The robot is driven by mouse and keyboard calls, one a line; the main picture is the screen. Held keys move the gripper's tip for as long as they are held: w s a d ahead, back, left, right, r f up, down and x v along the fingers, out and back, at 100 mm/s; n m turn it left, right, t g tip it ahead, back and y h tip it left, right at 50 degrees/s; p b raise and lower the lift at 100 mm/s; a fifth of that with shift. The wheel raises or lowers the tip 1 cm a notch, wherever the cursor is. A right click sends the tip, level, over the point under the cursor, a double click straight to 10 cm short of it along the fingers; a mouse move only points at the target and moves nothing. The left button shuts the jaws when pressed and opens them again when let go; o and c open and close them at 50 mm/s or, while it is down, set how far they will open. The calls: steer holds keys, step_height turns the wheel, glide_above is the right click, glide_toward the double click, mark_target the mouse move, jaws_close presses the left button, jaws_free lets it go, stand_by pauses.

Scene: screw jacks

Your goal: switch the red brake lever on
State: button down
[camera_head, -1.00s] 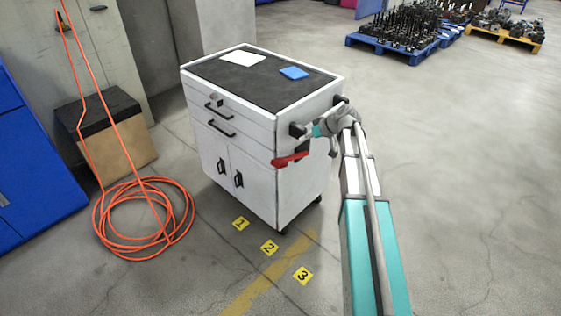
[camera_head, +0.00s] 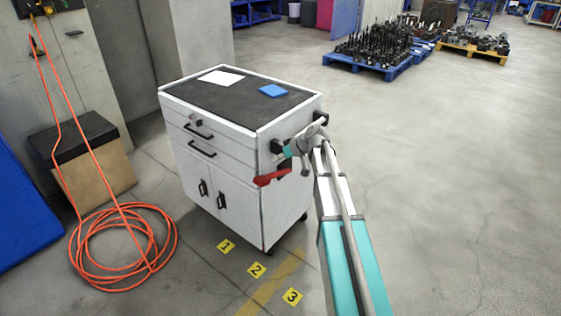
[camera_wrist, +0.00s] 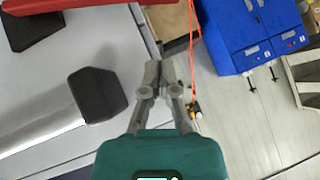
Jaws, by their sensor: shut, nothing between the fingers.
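In the wrist view the red lever (camera_wrist: 70,4) runs along the top left edge, and the handle's black end (camera_wrist: 98,94) is left of my fingers. My gripper (camera_wrist: 165,66) is shut and empty, its fingertips apart from the lever. In the head view my arm reaches the cart's handle side, and its wrist partly covers the handle. My fingertips are hard to make out there.
A blue pad (camera_head: 273,90) and a white sheet (camera_head: 221,77) lie on the cart top. An orange hose (camera_head: 122,250) is coiled on the floor at left. Yellow floor markers (camera_head: 257,270) lie in front of the cart.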

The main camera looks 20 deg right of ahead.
mark_target(259, 176)
steer(key=b+x, duration=0.3)
steer(key=x, duration=0.3)
steer(key=shift+s+d+f+b, duration=0.15)
steer(key=shift+f+b, duration=0.1)
steer(key=shift+b, duration=0.15)
steer(key=shift+s+a+f+b, duration=0.2)
steer(key=shift+a+f+b, duration=0.1)
steer(key=shift+f+b, duration=0.45)
steer(key=shift+s+a+f+b, duration=0.2)
steer(key=shift+a+f+b, duration=0.05)
steer(key=shift+f+b, duration=0.45)
